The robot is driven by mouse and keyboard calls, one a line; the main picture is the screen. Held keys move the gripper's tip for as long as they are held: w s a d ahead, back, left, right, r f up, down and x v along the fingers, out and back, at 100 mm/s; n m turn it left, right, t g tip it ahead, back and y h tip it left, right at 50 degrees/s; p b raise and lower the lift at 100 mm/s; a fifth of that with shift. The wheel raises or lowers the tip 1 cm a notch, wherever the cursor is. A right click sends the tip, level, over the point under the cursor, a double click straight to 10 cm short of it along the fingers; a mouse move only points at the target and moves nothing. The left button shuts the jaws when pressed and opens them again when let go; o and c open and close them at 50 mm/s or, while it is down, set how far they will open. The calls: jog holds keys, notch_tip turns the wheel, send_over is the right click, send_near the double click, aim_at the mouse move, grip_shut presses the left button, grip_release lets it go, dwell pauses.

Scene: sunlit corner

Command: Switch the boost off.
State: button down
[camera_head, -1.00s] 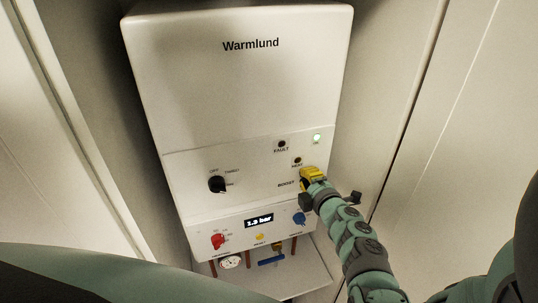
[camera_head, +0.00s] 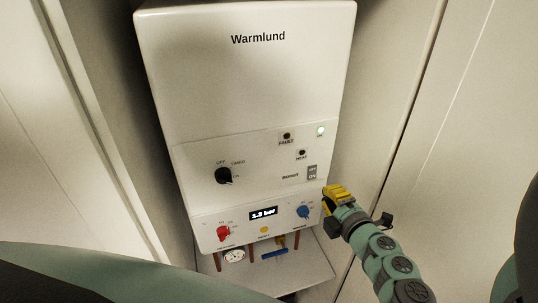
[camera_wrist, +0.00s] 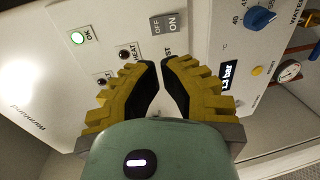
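The boost switch (camera_head: 312,172) is a small grey rocker marked OFF and ON, on the right of the white Warmlund boiler's front panel. It also shows at the top of the wrist view (camera_wrist: 165,23), with OFF on the left half and ON on the right. I cannot tell which side is pressed in. My gripper (camera_head: 328,192), with yellow fingers, is below and right of the switch, apart from it. In the wrist view my gripper (camera_wrist: 160,62) has its fingertips close together, with nothing between them. The switch is uncovered.
A black knob (camera_head: 223,176) is on the left of the panel. Red (camera_head: 223,233) and blue (camera_head: 303,212) knobs flank a pressure display (camera_head: 263,213) reading 1.3 bar. The green OK lamp (camera_head: 320,131) is lit. Pipes and a gauge (camera_head: 234,256) are below; cabinet walls stand close on both sides.

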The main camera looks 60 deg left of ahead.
jog(key=shift+b+v, duration=0.5)
jog(key=shift+v, duration=1.1)
jog(key=shift+f, duration=0.1)
